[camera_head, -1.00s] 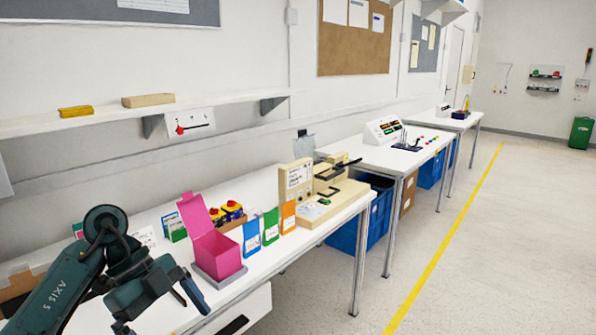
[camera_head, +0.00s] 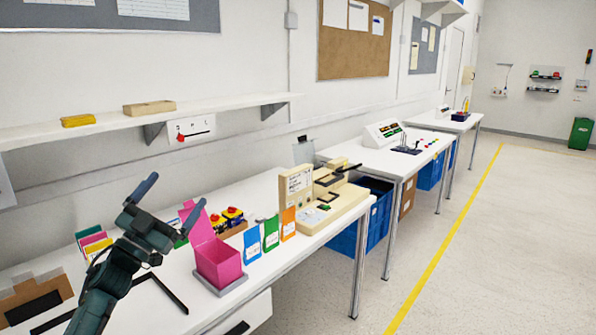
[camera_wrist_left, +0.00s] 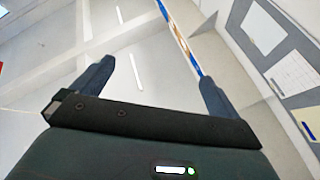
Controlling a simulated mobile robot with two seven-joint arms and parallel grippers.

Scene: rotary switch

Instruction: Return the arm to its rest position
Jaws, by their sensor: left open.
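My left gripper (camera_head: 170,200) is raised over the front left of the near workbench (camera_head: 268,185), its fingers pointing up and to the right. Its two fingers are apart with nothing between them. In the left wrist view the fingers (camera_wrist_left: 156,82) also stand wide apart, with only pale background surfaces between them. My left forearm comes up from the lower left. A white switch panel (camera_head: 192,130) with a red and dark lever sits on the wall under the shelf, apart from the gripper. My right gripper is not in view.
A pink open box (camera_head: 218,262) stands just right of my left gripper. Blue, green and orange cards (camera_head: 270,233) and a beige machine (camera_head: 330,205) stand farther right. A wall shelf (camera_head: 230,108) carries a yellow block (camera_head: 77,120) and a tan one (camera_head: 149,107). The floor at right is clear.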

